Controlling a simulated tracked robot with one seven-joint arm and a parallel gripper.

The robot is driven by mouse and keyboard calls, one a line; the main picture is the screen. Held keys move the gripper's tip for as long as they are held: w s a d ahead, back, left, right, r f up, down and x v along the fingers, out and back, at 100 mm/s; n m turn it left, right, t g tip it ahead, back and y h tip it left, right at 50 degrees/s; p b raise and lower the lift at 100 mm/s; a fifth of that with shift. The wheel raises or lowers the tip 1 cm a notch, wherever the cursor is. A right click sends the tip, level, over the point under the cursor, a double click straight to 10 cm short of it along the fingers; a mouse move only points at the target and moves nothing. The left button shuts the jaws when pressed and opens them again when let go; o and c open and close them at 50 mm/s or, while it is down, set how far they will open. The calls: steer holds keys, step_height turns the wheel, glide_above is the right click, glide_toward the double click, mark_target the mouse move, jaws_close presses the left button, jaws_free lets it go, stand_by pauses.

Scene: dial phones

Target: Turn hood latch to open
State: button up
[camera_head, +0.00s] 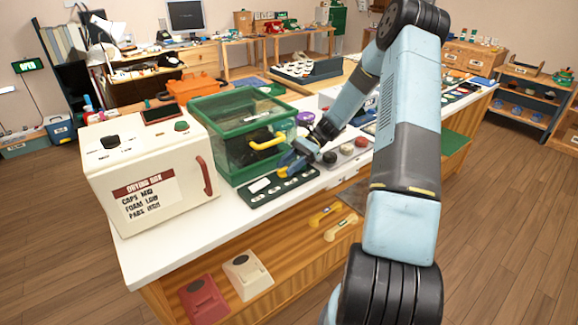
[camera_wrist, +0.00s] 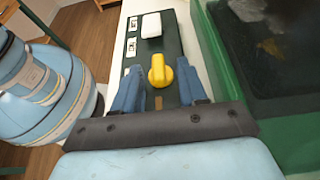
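The yellow latch knob (camera_wrist: 160,74) sits on a dark green panel strip (camera_wrist: 174,45) in front of the hood. In the wrist view it lies between the tips of my gripper (camera_wrist: 159,72), one blue finger on each side, with narrow gaps that look clear. My gripper (camera_head: 292,161) is open and low over the strip in the head view, where the knob shows as a small yellow patch (camera_head: 284,172). The hood (camera_head: 243,140) is a green-framed clear box with a yellow handle (camera_head: 266,142); its front looks closed. Whether the fingers touch the knob I cannot tell.
A white drying box (camera_head: 150,170) with a red handle stands left of the hood. A white block (camera_wrist: 151,25) lies on the strip beyond the knob. A grey tray with round buttons (camera_head: 346,150) is right of my gripper. The hood's green frame (camera_wrist: 215,75) is close on the right.

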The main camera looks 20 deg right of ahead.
steer(key=shift+d, duration=0.15)
steer(key=v, duration=1.3)
steer(key=shift+d, duration=0.25)
steer(key=shift+w, duration=0.15)
steer(key=s+a+r+n+t+h, duration=0.1)
steer(key=s+a+r+n+h, duration=0.25)
steer(key=s+a+r, duration=0.45)
steer(key=s+a+r+n+t+h, duration=0.1)
steer(key=s+a+r+n+h, duration=0.3)
steer(key=r, duration=0.7)
steer(key=s+a+r+n+t+h, duration=0.1)
steer(key=s+r+n+t+h, duration=0.1)
steer(key=s, duration=0.9)
steer(key=s+a+r+n+t+h, duration=0.2)
steer(key=s+t, duration=0.4)
steer(key=s, duration=0.5)
step_height(320, 180, up, 2)
steer(key=n+h, duration=0.1)
steer(key=n, duration=0.1)
steer(key=shift+a+n, duration=0.2)
steer(key=shift+n, duration=0.15)
steer(key=shift+r, duration=0.1)
